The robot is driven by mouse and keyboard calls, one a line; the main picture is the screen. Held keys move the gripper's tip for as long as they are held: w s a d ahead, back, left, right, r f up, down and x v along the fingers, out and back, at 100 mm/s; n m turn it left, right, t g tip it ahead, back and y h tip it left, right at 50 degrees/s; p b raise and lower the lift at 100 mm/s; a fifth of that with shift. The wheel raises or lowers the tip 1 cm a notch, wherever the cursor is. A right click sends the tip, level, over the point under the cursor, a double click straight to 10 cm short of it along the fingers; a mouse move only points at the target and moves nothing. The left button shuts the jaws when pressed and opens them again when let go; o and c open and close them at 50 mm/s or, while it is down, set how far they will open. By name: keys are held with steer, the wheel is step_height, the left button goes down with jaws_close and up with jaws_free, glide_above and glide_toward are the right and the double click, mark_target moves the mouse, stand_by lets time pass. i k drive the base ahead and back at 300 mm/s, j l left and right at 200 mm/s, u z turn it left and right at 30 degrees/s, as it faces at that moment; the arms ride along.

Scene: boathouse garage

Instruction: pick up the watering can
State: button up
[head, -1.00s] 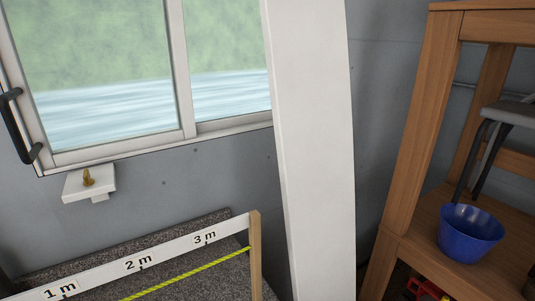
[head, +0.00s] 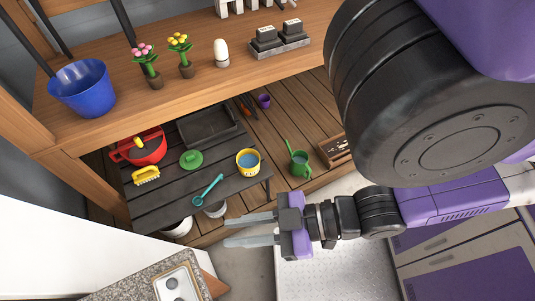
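A small green watering can (head: 299,165) stands on the wooden slatted lower deck of the shelf unit, right of the low dark table. A thin green part sticks up from it to the upper left. My gripper (head: 228,231) is in front of the shelf unit, below and left of the can in the picture. Its two grey fingers point left and are apart, with nothing between them. The gripper is clear of the can.
The low dark table (head: 147,208) holds a red tub (head: 150,157), yellow brush (head: 146,175), green lid (head: 191,159), teal spoon (head: 207,190) and yellow cup (head: 248,162). A wooden crate (head: 335,149) stands right of the can. The upper shelf (head: 120,117) overhangs behind.

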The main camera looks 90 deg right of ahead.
mark_target(299, 166)
steer(key=k+z, duration=0.15)
steer(key=z, duration=0.25)
steer(key=k+z, duration=0.15)
steer(key=z, duration=0.25)
steer(key=k+z, duration=0.1)
steer(key=z, duration=0.35)
steer(key=k+l+z, duration=0.4)
steer(key=k+l, duration=0.55)
steer(key=k, duration=0.05)
